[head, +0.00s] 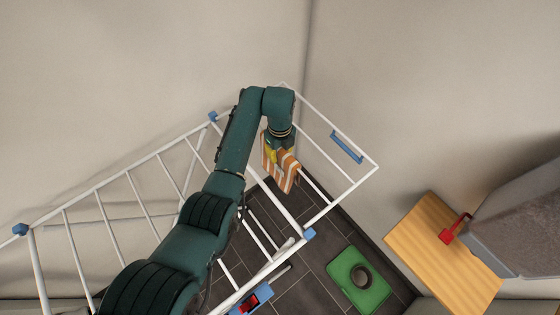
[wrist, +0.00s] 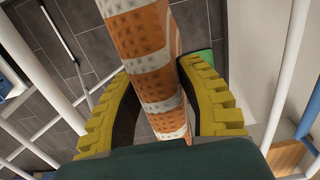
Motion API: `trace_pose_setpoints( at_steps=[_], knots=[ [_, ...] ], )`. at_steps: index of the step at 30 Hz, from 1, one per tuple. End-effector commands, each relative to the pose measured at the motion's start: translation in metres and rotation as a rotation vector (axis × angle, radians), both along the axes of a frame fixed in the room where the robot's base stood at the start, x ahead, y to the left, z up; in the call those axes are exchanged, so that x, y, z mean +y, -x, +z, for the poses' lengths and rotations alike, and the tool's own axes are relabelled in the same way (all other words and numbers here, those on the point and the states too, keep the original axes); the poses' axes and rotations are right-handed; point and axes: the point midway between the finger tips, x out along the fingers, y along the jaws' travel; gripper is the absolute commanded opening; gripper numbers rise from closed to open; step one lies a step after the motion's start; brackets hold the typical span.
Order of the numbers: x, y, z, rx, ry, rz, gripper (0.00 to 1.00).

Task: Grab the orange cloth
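The orange cloth (head: 285,178), patterned with white bands, hangs over a white rail of the drying rack in the head view. My gripper (head: 271,153), with yellow fingers, is at the cloth's upper left part. In the wrist view the cloth (wrist: 162,90) runs between the two ridged yellow fingers of my gripper (wrist: 155,70), from the top of the picture down toward the palm. The fingers stand apart, one on each side of the cloth, with gaps beside it nearer the palm. Contact at the fingertips is hard to tell.
The white rack (head: 96,187) with blue corner joints surrounds my arm, its rails close to my gripper. A green mat (head: 341,275) with a dark ring lies on the dark tiled floor. A wooden board (head: 432,262) and a grey box (head: 525,225) are at right. Walls stand close behind.

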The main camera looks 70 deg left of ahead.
Motion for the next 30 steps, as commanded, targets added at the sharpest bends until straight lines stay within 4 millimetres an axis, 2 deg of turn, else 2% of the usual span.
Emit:
trace_pose_setpoints(
  at_steps=[1, 3, 17, 23, 30],
  knots=[
    [0.0, 0.0, 0.0, 0.001, 0.0, 0.0, 0.09],
    [0.0, 0.0, -0.001, 0.001, 0.0, 0.0, 0.0],
    [0.0, 0.001, 0.001, 0.002, 0.001, 0.0, 0.0],
    [0.0, 0.0, 0.027, -0.001, -0.001, 0.0, 0.0],
    [0.001, 0.0, 0.087, -0.001, -0.002, 0.0, 0.0]
  ],
)
